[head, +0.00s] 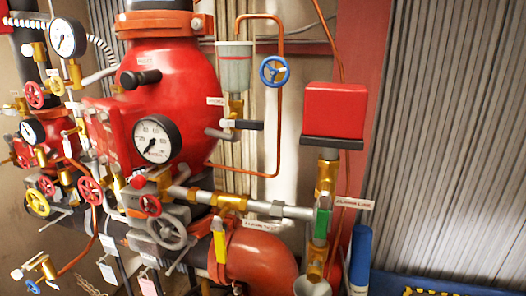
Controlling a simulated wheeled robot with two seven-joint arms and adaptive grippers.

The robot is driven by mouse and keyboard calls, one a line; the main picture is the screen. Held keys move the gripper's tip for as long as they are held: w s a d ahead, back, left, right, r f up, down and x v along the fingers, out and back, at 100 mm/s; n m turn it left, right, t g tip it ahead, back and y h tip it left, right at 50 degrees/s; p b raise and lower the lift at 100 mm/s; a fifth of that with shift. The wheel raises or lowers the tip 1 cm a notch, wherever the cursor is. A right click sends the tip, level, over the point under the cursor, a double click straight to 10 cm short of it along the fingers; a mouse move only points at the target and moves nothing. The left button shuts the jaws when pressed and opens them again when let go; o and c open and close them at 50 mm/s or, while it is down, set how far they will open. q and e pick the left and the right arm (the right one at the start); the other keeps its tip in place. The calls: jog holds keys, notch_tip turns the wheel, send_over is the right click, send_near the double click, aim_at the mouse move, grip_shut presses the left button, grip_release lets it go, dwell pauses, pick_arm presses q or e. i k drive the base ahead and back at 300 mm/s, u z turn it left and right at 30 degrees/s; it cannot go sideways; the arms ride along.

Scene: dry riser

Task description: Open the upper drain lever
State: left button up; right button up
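Several levers show on the red riser assembly, and I cannot tell which one is the upper drain lever, as most tags are too small to read. A lever with a black grip (147,77) sticks out at the upper front of the large red valve body (180,88). Another dark-gripped lever (248,125) lies level below the grey cup. A small pale-handled lever (28,271) is at the lower left. Neither of my grippers is in view.
A pressure gauge (157,139) faces forward at the middle. Several small handwheels and a second gauge (67,37) crowd the left. Corrugated wall (450,140) fills the right.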

aim_at(67, 144)
jog(key=u, duration=2.05)
jog(key=k, duration=1.1)
jog(key=z, duration=1.1)
jog(key=i, duration=0.5)
